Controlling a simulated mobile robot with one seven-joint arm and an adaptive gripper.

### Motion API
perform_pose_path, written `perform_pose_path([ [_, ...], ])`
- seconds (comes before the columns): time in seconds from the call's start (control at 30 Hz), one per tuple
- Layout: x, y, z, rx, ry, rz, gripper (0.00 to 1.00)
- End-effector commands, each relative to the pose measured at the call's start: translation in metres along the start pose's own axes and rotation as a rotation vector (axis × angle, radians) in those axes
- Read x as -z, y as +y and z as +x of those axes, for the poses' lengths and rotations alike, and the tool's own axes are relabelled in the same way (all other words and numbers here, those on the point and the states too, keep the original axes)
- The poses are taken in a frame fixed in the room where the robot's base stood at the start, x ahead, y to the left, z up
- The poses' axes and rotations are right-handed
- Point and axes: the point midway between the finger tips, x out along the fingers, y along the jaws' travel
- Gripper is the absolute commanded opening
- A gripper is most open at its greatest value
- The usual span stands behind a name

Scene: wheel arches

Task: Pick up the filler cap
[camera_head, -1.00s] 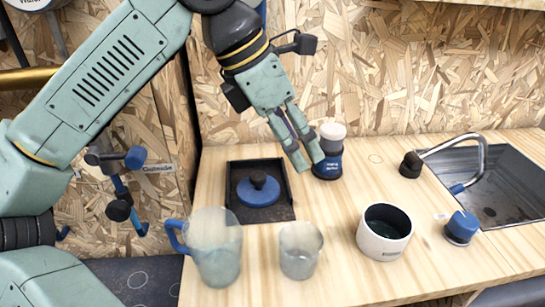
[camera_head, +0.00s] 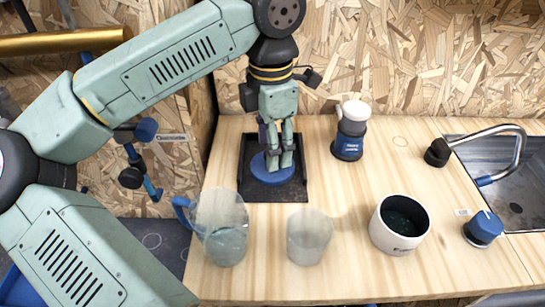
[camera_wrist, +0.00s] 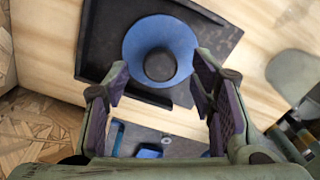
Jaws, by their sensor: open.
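A round blue cap with a dark knob (camera_head: 268,178), which looks like the filler cap, lies on a black square tray (camera_head: 245,195) on the wooden counter. In the wrist view the blue cap (camera_wrist: 135,48) is whole, its dark knob ahead of the fingertips. My gripper (camera_head: 279,160) points down over the cap and hides part of it in the head view. In the wrist view my gripper (camera_wrist: 161,72) is open, its fingers spread either side of the knob's line. Nothing is between them, and I see no contact.
A clear jug (camera_head: 222,235) with a blue handle and a clear cup (camera_head: 309,240) stand in front. A blue-and-white container (camera_head: 349,140) stands right of the tray. Further right are a white pot (camera_head: 386,238), a small blue-topped item (camera_head: 484,228) and a sink (camera_head: 490,165) with a tap.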

Motion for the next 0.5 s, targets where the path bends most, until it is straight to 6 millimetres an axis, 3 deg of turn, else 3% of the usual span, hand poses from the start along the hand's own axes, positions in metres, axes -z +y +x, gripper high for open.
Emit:
perform_pose_path([
  [0.2,-0.002,-0.001,0.024,0.001,0.0,0.0,0.51],
  [0.5,-0.002,-0.001,0.027,-0.001,-0.001,0.0,0.48],
])
